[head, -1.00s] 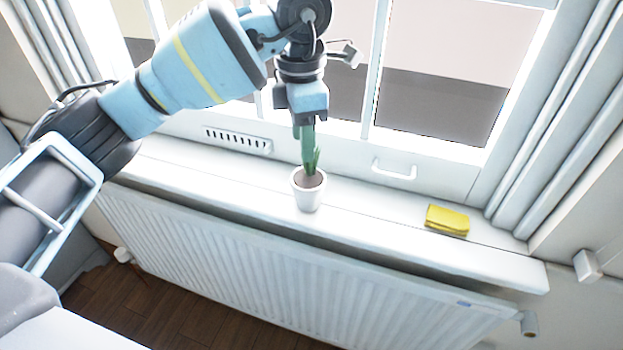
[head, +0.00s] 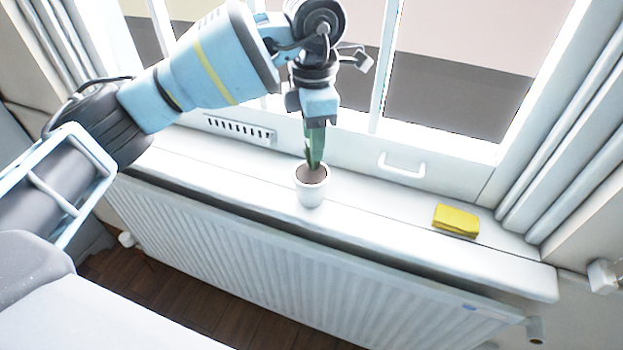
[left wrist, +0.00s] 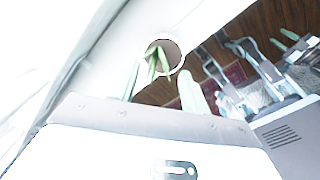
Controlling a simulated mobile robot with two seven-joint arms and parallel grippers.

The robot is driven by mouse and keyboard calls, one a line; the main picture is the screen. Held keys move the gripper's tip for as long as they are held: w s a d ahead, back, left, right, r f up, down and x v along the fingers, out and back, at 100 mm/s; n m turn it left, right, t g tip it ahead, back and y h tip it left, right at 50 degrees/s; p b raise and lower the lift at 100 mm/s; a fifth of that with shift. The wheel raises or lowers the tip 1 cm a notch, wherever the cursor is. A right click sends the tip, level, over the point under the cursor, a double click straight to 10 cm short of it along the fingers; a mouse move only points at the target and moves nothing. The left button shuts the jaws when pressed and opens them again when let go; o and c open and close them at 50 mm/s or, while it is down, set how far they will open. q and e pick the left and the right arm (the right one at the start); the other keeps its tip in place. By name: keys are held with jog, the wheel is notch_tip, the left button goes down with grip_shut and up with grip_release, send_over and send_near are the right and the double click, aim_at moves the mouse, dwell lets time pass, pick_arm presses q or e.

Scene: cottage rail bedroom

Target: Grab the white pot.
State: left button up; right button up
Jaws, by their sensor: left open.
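The white pot (head: 312,192) stands upright on the windowsill, with dark soil and a small green plant in it. In the left wrist view the pot's rim (left wrist: 181,57) shows from above, with the plant's green leaves (left wrist: 157,60) inside it. My left gripper (head: 316,150) points down just above the pot, near the plant. Its pale green fingers show apart in the left wrist view (left wrist: 160,90), with the pot beyond their tips. It is open and holds nothing. The leaves are partly hidden behind the fingers in the head view.
A folded yellow cloth or sponge (head: 456,220) lies on the sill (head: 385,220) to the right. A window handle (head: 402,166) is behind the pot. A white radiator (head: 300,270) stands below the sill. Curtains (head: 560,140) hang at the right.

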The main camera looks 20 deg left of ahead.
aim_at(312, 169)
pick_arm(q)
jog(key=f, duration=0.4)
jog(key=shift+w+a+f, duration=0.1)
jog(key=shift+w, duration=0.1)
grip_shut()
